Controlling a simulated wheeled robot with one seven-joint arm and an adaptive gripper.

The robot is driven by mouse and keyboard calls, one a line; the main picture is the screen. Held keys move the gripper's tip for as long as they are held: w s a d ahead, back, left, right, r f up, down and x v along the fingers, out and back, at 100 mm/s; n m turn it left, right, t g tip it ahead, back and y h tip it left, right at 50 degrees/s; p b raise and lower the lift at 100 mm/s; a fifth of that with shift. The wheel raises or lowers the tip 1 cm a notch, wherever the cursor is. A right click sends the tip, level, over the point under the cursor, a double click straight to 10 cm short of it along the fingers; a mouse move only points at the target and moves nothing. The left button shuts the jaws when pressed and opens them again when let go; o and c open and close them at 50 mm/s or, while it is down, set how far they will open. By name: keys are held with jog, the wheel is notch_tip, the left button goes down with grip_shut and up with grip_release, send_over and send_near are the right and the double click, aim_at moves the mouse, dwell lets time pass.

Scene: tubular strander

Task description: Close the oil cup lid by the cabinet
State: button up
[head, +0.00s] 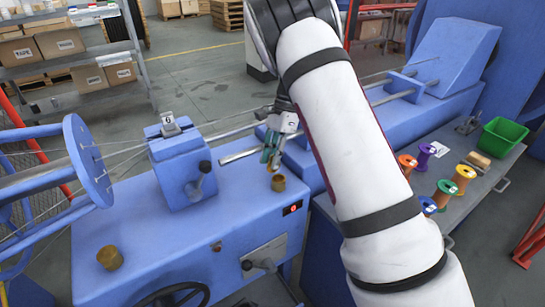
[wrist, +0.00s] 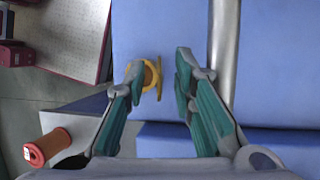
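A small brass oil cup (head: 278,183) stands on the blue machine top near the red-lit switch. In the wrist view an oil cup (wrist: 149,77) shows a yellow rim around a brown inside, with a thin upright yellow piece on its right side that looks like a raised lid. My gripper (head: 270,152) is just above and behind this cup in the head view, pointing down. In the wrist view my gripper (wrist: 158,76) has its green fingers apart, with the cup between or below them; contact cannot be told. A second brass cup (head: 110,258) stands at the front left.
A blue block with a lever (head: 186,172) stands left of my gripper, and a metal rod (head: 240,153) runs close by. A handwheel (head: 172,295) is at the front. Spools (head: 445,190) and a green bin (head: 497,138) stand on the right bench. The machine top between the cups is clear.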

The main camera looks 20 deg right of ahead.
grip_shut()
